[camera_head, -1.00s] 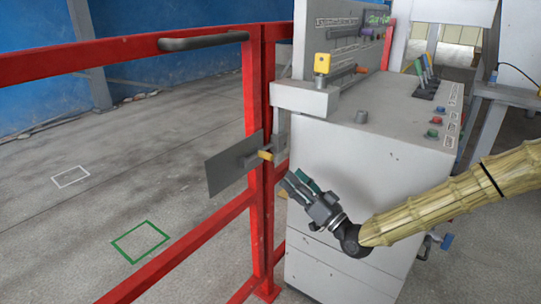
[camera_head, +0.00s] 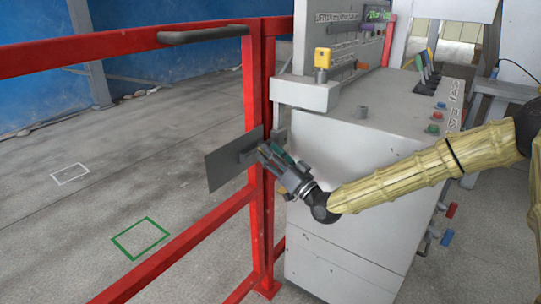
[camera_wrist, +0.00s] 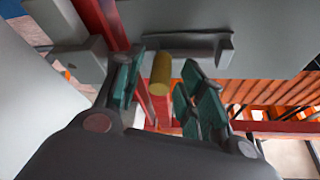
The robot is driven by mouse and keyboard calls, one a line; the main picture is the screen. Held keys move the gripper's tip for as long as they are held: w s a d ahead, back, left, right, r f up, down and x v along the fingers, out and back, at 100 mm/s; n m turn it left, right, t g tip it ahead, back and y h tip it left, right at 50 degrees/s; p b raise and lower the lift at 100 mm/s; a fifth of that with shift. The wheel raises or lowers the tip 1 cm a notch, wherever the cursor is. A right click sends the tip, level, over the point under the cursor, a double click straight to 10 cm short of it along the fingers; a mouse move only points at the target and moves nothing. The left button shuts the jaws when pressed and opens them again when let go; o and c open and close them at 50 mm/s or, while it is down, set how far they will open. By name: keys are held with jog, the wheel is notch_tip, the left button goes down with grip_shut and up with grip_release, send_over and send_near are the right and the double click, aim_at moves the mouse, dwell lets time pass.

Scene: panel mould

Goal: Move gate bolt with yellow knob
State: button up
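The yellow knob (camera_wrist: 160,74) of the gate bolt shows in the wrist view between the two teal-padded fingers of my gripper (camera_wrist: 160,88). Gaps show between the knob and the fingers, so my gripper is open around it. In the head view my gripper (camera_head: 268,156) is at the red gate post and hides the knob. The grey bolt plate (camera_head: 228,164) is fixed at the gate, left of my gripper. A grey bar (camera_wrist: 195,42) lies beyond the knob in the wrist view.
The red gate (camera_head: 160,50) with a dark handle (camera_head: 203,34) stands left. A grey control cabinet (camera_head: 345,180) stands close to the right of my gripper. It carries a yellow-topped switch (camera_head: 322,56), buttons and levers. Open floor with a green square outline (camera_head: 140,239) lies beyond the gate.

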jog(key=shift+c, duration=0.5)
grip_shut()
jog(key=s+a, duration=0.1)
jog(key=s, duration=0.1)
jog(key=s+a, duration=0.2)
jog(key=shift+s+a, duration=0.1)
jog(key=shift+s, duration=0.15)
jog(key=shift+o, duration=0.5)
grip_release()
jog(key=shift+a, duration=0.1)
jog(key=v, duration=1.2)
jog(key=shift+f, duration=0.1)
